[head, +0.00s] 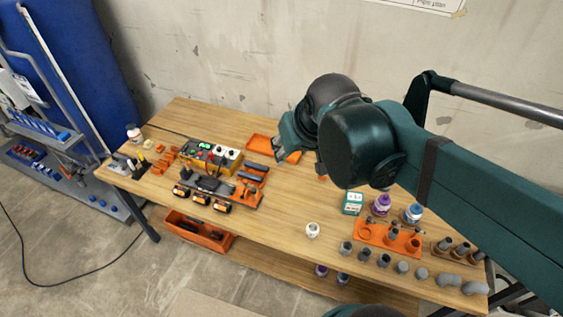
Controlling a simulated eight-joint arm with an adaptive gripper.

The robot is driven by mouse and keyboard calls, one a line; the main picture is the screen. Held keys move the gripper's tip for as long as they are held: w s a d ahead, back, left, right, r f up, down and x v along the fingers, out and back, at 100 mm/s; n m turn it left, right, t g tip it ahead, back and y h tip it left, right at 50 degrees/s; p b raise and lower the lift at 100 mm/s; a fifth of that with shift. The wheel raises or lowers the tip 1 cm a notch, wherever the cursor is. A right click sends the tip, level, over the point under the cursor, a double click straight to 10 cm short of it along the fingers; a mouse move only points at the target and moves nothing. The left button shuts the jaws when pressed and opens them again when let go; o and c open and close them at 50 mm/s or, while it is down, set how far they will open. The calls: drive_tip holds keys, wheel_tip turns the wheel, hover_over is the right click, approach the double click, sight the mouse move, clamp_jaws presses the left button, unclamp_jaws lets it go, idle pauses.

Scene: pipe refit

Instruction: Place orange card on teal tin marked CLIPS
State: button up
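A small teal tin (353,203) with a white label stands on the table right of centre; its lettering is too small to read. My gripper (298,158) is above the back middle of the table, up and left of the tin. Its fingers look spread apart, with no held object visible. A small orange patch (322,178) shows just below the gripper; I cannot tell whether it is the orange card, as the arm hides most of it.

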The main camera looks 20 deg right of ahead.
drive_tip(key=shift+n+t+y, duration=0.3)
drive_tip(key=shift+n+t, duration=0.1)
drive_tip(key=shift+n, duration=0.1)
drive_tip(key=s+a, duration=0.1)
drive_tip(key=s+a+f, duration=0.1)
drive_tip(key=s, duration=0.1)
drive_tip(key=s+a, duration=0.1)
drive_tip(key=shift+s+a+f, duration=0.15)
drive_tip(key=shift+a+f, duration=0.15)
drive_tip(key=shift+f, duration=0.1)
